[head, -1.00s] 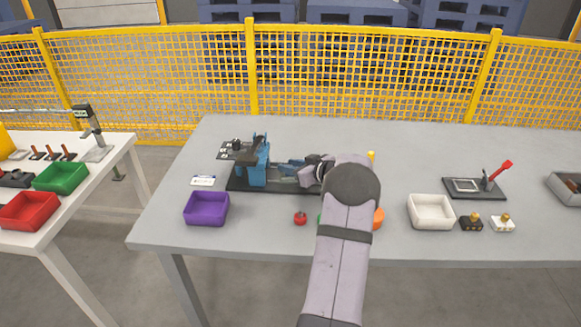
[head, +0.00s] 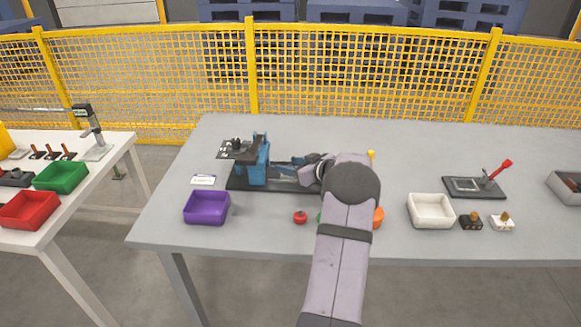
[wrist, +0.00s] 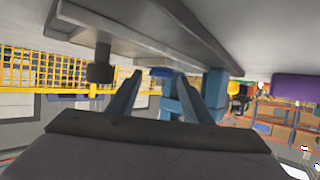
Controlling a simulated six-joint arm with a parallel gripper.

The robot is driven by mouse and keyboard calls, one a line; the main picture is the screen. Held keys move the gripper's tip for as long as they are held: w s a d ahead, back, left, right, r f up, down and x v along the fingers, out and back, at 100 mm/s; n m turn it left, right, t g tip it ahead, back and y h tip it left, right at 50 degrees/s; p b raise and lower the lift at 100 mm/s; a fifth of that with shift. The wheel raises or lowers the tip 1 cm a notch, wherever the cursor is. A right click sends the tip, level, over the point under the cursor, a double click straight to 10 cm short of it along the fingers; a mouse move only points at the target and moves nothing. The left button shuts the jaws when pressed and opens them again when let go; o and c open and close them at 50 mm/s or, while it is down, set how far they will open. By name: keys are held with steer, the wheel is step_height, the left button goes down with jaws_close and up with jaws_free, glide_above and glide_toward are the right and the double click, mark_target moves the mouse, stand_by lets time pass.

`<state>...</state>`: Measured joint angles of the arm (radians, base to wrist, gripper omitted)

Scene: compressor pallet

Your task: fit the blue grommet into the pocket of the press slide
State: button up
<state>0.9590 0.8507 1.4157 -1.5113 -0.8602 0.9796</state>
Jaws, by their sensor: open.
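The blue press (head: 259,168) stands on a dark base plate (head: 236,186) left of centre on the table. My gripper (head: 287,171) reaches in from the right, low over the base plate, pointing at the press. In the wrist view its two blue-grey fingers (wrist: 163,80) are open and apart. A small dark-blue piece (wrist: 163,72) shows between the fingertips, with more blue press structure behind it. I cannot tell whether this piece is the grommet or part of the press. I cannot make out the slide's pocket.
A purple bin (head: 206,209) stands at the front left, with a red piece (head: 300,217) to its right. An orange piece (head: 378,218) is partly behind my arm. A white bin (head: 431,212) and a red-handled fixture (head: 478,187) stand right. The back table is clear.

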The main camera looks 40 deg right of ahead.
steer(key=v, duration=1.2)
steer(key=w+a+r+m+h+p, duration=0.2)
steer(key=w+a+r+h+p, duration=0.2)
steer(key=w+a+r, duration=0.7)
steer(key=shift+m+g, duration=0.4)
steer(key=shift+m, duration=0.1)
steer(key=s+a+r, duration=0.1)
steer(key=a, duration=0.1)
steer(key=a+r, duration=0.1)
steer(key=a, duration=0.2)
steer(key=s+a, duration=0.1)
steer(key=a, duration=0.1)
steer(key=shift+s+a+r+p, duration=0.3)
steer(key=shift+s+a+r, duration=0.05)
steer(key=shift+a+r, duration=0.05)
steer(key=s+a+f+g, duration=0.2)
steer(key=s+a, duration=0.2)
steer(key=a, duration=0.4)
steer(key=s+a+f+n+g+y+b, duration=0.2)
steer(key=s+a+f+g, duration=0.4)
steer(key=s+f, duration=0.5)
steer(key=s+a+f+n+g+y+b, duration=0.1)
steer(key=s+a+f+g+y+b, duration=0.2)
steer(key=s+a+f, duration=0.7)
step_height(320, 180, up, 13)
steer(key=s+d+g+h+p, duration=0.1)
steer(key=s+p, duration=0.1)
steer(key=p, duration=1.3)
steer(key=shift+d+g, duration=0.3)
steer(key=shift+d, duration=0.1)
